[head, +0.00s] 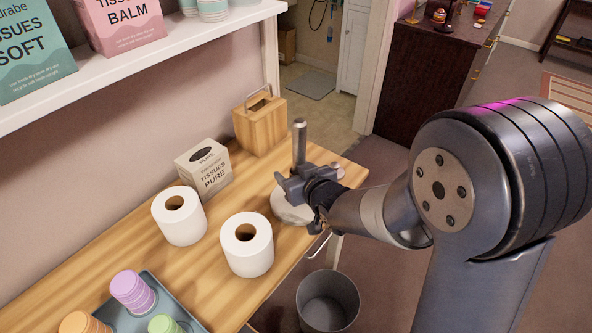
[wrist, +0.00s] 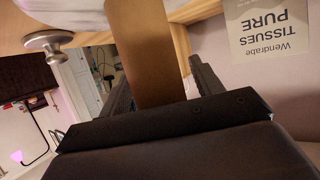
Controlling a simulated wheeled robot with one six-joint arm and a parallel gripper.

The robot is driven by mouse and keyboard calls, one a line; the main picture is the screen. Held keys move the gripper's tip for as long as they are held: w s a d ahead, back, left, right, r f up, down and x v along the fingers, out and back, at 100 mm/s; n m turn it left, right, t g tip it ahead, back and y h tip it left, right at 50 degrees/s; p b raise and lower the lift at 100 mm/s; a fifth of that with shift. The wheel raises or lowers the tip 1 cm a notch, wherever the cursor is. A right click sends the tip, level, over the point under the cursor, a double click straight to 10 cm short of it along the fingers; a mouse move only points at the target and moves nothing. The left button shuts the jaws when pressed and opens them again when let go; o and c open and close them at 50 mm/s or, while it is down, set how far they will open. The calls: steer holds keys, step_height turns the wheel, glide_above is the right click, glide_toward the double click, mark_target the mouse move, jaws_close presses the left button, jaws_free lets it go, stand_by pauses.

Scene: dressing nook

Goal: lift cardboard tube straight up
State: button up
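The cardboard tube (wrist: 145,50) is plain brown and runs between the two fingers of my gripper (wrist: 160,75) in the wrist view. One finger is on each side of it. A narrow gap shows by the right finger; contact on the left is unclear. The tube's near end is hidden behind my gripper. In the head view my gripper (head: 299,183) is at a slim grey-brown upright post (head: 299,145) above a pale round base (head: 289,210) on the wooden counter (head: 215,285). I cannot tell whether this post is the tube itself.
Two white paper rolls (head: 179,216) (head: 247,246) stand left of my gripper. A tissue box (head: 204,170) and a wooden box with a handle (head: 260,123) stand behind. A tray (head: 190,318) holds coloured cups. A grey bin (head: 328,301) stands below the counter's front edge. A shelf overhangs at upper left.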

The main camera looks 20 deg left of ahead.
steer(key=c, duration=0.8)
step_height(320, 180, up, 26)
steer(key=p, duration=2.1)
steer(key=shift+f, duration=0.2)
stand_by(0.4)
